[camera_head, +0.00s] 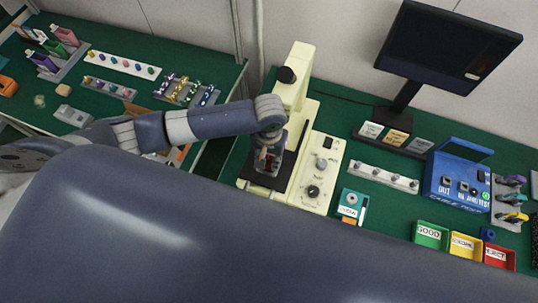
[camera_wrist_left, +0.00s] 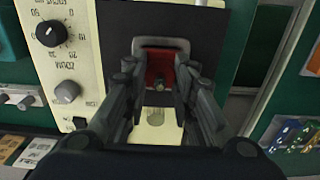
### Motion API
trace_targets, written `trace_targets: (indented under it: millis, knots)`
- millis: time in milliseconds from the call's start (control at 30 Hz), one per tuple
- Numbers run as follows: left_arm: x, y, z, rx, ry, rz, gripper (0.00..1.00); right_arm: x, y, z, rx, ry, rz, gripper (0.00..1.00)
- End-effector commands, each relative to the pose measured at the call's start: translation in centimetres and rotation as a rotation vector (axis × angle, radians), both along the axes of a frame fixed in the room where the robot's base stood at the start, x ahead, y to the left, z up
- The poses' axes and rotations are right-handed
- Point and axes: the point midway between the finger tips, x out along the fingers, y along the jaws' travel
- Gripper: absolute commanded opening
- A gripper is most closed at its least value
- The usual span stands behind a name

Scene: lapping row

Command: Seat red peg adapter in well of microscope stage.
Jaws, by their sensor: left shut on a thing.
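The cream microscope (camera_head: 298,80) stands on the green bench, with its black stage (camera_head: 283,178) under my left arm. My left gripper (camera_head: 268,160) is over the stage, pointing down, and is shut on the red peg adapter (camera_head: 261,165). In the left wrist view the red adapter (camera_wrist_left: 160,62) sits between the two fingers of the gripper (camera_wrist_left: 161,75), with a small grey peg on it. A pale grey rounded rim (camera_wrist_left: 160,42) shows just beyond it on the black stage (camera_wrist_left: 215,40). The fingers hide the adapter's sides and underside; I cannot tell whether it touches the stage. My right gripper is out of view.
Control knobs (camera_head: 313,192) flank the stage on the right. A teal block (camera_head: 350,206), a strip of grey pegs (camera_head: 383,177), a blue tester (camera_head: 458,182) and sorting bins (camera_head: 430,235) stand farther right. A second bench with trays (camera_head: 122,65) is at the left.

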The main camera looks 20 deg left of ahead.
Motion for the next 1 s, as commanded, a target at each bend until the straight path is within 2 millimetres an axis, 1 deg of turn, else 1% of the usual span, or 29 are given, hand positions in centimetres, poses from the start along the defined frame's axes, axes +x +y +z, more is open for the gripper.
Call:
trace_targets:
  millis: [433,467,500,533,567,867,1000]
  knots:
    - [0.03,-0.01,-1.13,0.0,-0.001,0.0,0.0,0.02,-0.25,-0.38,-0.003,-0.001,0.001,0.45]
    - [0.04,-0.01,-1.08,0.0,-0.002,0.0,0.29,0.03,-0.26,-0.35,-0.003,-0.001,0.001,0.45]
    - [0.04,-0.01,-1.05,0.0,-0.002,0.0,0.38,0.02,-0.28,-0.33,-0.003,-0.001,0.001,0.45]
    - [0.04,-0.01,-1.05,0.0,-0.001,0.0,0.45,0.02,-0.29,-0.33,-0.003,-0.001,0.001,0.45]
    - [0.04,-0.01,-1.05,0.0,-0.001,0.0,0.48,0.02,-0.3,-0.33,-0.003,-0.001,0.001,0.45]
    - [0.01,0.0,-1.05,0.0,-0.001,0.0,0.48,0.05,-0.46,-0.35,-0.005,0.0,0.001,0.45]
    - [0.07,-0.03,-0.14,-0.001,-0.001,0.0,0.48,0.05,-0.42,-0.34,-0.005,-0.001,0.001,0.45]
